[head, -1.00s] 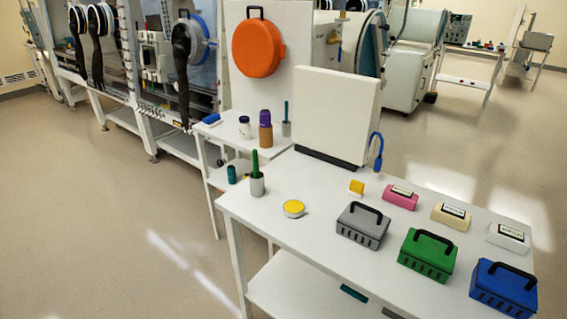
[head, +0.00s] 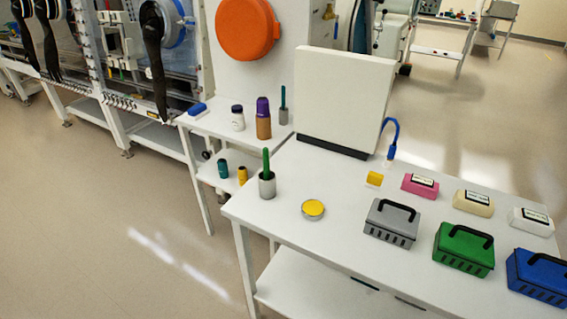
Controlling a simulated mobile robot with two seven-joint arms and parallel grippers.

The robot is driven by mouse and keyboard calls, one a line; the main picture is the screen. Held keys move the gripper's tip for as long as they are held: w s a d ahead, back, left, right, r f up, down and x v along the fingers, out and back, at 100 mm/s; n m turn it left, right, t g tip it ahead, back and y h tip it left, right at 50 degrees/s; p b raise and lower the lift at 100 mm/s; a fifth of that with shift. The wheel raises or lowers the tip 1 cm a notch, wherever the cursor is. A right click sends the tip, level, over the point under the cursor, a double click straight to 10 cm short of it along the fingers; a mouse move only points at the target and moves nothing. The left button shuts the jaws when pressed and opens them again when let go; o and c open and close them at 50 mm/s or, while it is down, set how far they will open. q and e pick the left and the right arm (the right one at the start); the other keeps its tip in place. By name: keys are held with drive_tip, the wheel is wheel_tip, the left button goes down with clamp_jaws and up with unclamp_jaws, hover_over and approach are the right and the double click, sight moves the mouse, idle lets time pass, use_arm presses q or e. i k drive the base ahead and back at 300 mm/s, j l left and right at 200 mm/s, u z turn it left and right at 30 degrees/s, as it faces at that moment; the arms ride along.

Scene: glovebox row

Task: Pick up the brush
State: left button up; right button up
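I cannot tell for sure which thing is the brush. A green-handled thing (head: 266,160) stands upright in a grey cup (head: 267,187) near the left end of the front white table. A teal-handled thing (head: 283,95) stands in a second grey cup (head: 284,116) on the side table behind. A small blue block-like thing (head: 197,109) lies at that side table's left edge. Neither of my grippers is in view.
The front table (head: 330,245) also holds a yellow-topped round tin (head: 313,209), grey (head: 390,222), green (head: 463,250) and blue (head: 538,277) handled boxes, and a large white panel (head: 342,98). Bottles stand on the side table (head: 220,134). Floor (head: 120,220) at the left is clear.

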sight(265, 151)
drive_tip(key=i+j+z, duration=0.25)
drive_tip(key=j+z, duration=0.25)
drive_tip(key=j, duration=0.25)
drive_tip(key=j+z, duration=0.25)
drive_tip(key=j, duration=0.15)
